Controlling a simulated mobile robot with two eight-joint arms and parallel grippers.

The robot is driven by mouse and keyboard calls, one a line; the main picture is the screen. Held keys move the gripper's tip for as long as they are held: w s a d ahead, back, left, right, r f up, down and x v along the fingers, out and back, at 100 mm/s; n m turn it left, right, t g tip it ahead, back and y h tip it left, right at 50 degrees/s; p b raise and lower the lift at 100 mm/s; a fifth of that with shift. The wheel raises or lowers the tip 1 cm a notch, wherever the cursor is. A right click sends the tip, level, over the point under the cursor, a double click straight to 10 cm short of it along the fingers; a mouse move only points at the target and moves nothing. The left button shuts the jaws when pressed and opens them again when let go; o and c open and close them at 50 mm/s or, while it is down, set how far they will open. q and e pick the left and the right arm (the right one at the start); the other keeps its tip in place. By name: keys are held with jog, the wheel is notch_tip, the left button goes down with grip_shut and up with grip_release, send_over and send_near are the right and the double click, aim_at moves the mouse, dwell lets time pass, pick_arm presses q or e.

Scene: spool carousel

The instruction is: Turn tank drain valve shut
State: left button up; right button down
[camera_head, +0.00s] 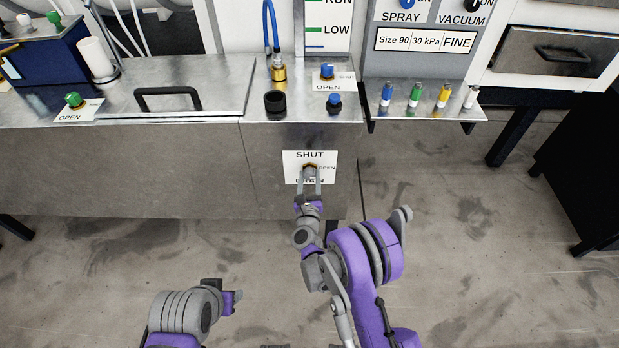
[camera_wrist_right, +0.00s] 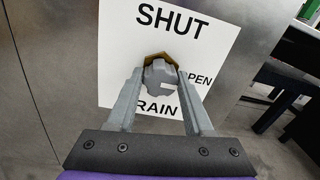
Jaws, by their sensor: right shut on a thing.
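The tank drain valve (camera_wrist_right: 160,72) is a grey knob on a brass hex base. It sits on a white plate (camera_head: 292,160) marked SHUT above, OPEN to the right and DRAIN below, on the metal tank's front face. A short white mark on the knob shows in the right wrist view, on its right side towards OPEN. My right gripper (camera_head: 311,176) is shut on the knob from below; its fingers (camera_wrist_right: 156,98) stand on either side and hide part of the lettering.
Above, the bench holds a blue-knobbed valve (camera_head: 327,71) by another OPEN/SHUT plate, a black ring (camera_head: 275,102) and a green-knobbed valve (camera_head: 74,99). A shelf (camera_head: 430,110) with several coloured bottles juts out at right. The floor in front is clear.

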jog(key=n+b, duration=0.3)
jog(key=n, duration=0.1)
jog(key=shift+f, duration=0.2)
jog(key=n+b, duration=0.2)
jog(key=n, duration=0.3)
jog(key=shift+b, duration=0.35)
jog(key=n+b, duration=0.1)
jog(key=n, duration=0.3)
jog(key=shift+n+b, duration=0.3)
jog(key=shift+b, duration=0.1)
jog(key=shift+r+n+y+b, duration=0.1)
jog(key=shift+n+y+b, duration=0.35)
jog(key=shift+n, duration=1.85)
jog(key=shift+c, duration=1.4)
grip_release()
